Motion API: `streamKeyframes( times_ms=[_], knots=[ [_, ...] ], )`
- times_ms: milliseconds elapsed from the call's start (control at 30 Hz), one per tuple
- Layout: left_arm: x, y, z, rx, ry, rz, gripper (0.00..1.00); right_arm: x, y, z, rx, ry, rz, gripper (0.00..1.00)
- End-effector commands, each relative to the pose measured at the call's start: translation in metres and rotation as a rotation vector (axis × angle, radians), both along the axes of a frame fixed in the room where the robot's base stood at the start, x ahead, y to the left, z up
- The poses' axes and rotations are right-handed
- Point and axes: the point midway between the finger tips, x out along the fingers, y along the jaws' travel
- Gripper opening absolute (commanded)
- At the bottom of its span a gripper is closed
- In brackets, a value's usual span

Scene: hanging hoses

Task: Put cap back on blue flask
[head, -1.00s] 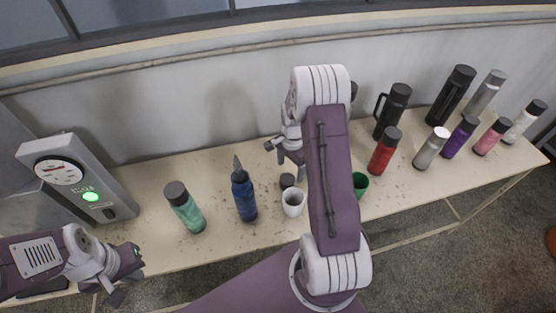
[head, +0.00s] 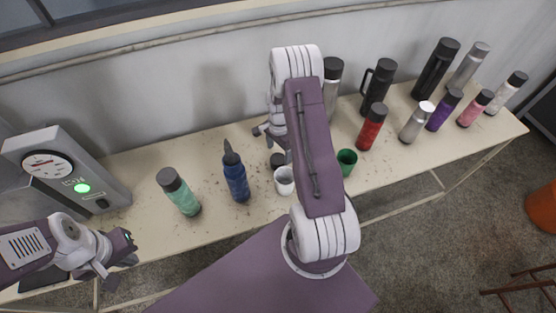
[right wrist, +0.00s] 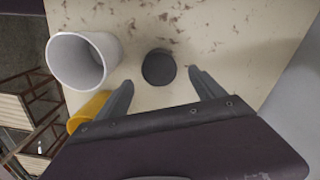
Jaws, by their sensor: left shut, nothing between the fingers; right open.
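The blue flask (head: 236,180) stands upright on the table in the head view, with a dark pointed top. A round black cap (head: 278,160) lies on the table to its right, behind the white cup. The cap also shows in the right wrist view (right wrist: 159,67), lying flat and apart from the fingers. My right gripper (head: 264,130) is open and empty; in the right wrist view its fingertips (right wrist: 160,80) point toward the table on either side of the cap. My left gripper (head: 122,270) is shut and empty near the table's front left edge.
A white cup (right wrist: 83,60) stands close beside the cap, with a yellow cup (right wrist: 88,110) near it. A green flask (head: 181,193) stands left of the blue one. A gauge box (head: 65,170) is at the far left. A green cup (head: 347,162) and several flasks stand to the right.

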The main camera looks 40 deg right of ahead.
Motion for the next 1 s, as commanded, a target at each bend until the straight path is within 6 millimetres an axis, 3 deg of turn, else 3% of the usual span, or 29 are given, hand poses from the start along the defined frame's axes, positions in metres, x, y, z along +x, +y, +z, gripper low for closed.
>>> streamKeyframes(
  times_ms=[100,233,400,767,1000],
  knots=[
    [0.0,0.0,0.007,0.0,0.0,0.0,0.0,-0.001,0.002,-0.005,0.002,0.004,0.001,0.79],
    [0.0,0.0,0.022,0.0,0.0,0.0,0.0,-0.002,0.006,-0.025,0.002,0.006,0.001,0.79],
    [0.0,0.0,0.024,0.0,0.0,0.0,0.0,-0.001,0.005,-0.048,0.001,0.001,0.0,0.79],
    [0.0,0.0,0.023,0.0,0.0,0.0,0.0,-0.001,0.005,-0.052,0.0,0.0,0.0,0.79],
    [0.0,0.0,0.023,0.0,0.0,0.0,0.0,-0.001,0.005,-0.052,0.0,0.0,0.0,0.15]
  ],
)
